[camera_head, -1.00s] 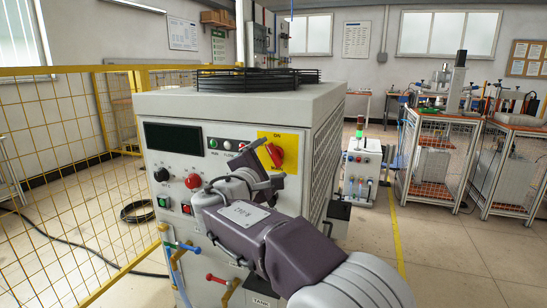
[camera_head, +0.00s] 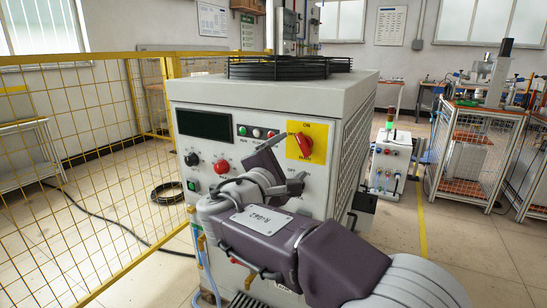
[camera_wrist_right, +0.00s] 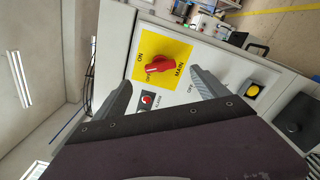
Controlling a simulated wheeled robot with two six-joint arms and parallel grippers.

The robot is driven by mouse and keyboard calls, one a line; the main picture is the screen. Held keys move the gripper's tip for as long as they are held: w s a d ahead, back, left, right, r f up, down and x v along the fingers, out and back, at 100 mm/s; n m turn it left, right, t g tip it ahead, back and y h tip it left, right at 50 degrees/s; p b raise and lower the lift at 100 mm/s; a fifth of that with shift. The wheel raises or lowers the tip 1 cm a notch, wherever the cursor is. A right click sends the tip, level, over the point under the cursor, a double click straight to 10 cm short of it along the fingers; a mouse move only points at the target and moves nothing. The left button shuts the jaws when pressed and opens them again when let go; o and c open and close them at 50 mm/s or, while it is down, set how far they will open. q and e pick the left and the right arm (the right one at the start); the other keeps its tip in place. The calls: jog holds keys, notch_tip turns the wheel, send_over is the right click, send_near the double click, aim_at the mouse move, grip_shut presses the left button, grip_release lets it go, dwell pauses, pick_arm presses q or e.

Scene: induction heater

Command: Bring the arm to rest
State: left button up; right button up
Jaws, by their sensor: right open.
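My right gripper (camera_head: 280,168) is in front of the heater's panel, beside the red main switch (camera_head: 304,145). In the right wrist view its two fingers (camera_wrist_right: 157,95) are spread apart with nothing between them. The red switch (camera_wrist_right: 158,64) on its yellow plate shows past the fingertips, apart from them as far as I can see. My right arm (camera_head: 262,228) reaches in from the lower right and covers the lower part of the panel. The induction heater (camera_head: 345,105) is a large pale cabinet with a black coil on top. My left gripper is not in view.
A yellow mesh fence (camera_head: 75,185) stands at the left. A dark display (camera_head: 203,124) and a red button (camera_head: 222,167) are on the panel.

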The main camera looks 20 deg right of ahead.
jog(key=s+d+f+m+g+y, duration=0.1)
jog(key=s+d+f+g, duration=0.2)
jog(key=f, duration=0.4)
jog(key=s+d+f+m+g+y, duration=0.1)
jog(key=s+d+f+g, duration=0.15)
jog(key=f, duration=0.55)
jog(key=s+d+f+m+g+y, duration=0.1)
jog(key=s+d+f+g+y, duration=0.15)
jog(key=f, duration=0.45)
jog(key=s+a+f+m+g+y, duration=0.2)
jog(key=s+a+f, duration=0.25)
jog(key=f, duration=0.25)
jog(key=s+a+f+m+g+y, duration=0.1)
jog(key=s+a+f+m+y, duration=0.2)
jog(key=s+f, duration=0.35)
jog(key=s+a+f+m+y, duration=0.2)
jog(key=a+f+m+y, duration=0.3)
jog(key=a, duration=0.4)
notch_tip(320, 180, up, 32)
jog(key=w+m+p, duration=0.1)
jog(key=p, duration=3.2)
jog(key=shift+w+t, duration=0.2)
jog(key=shift+t, duration=0.1)
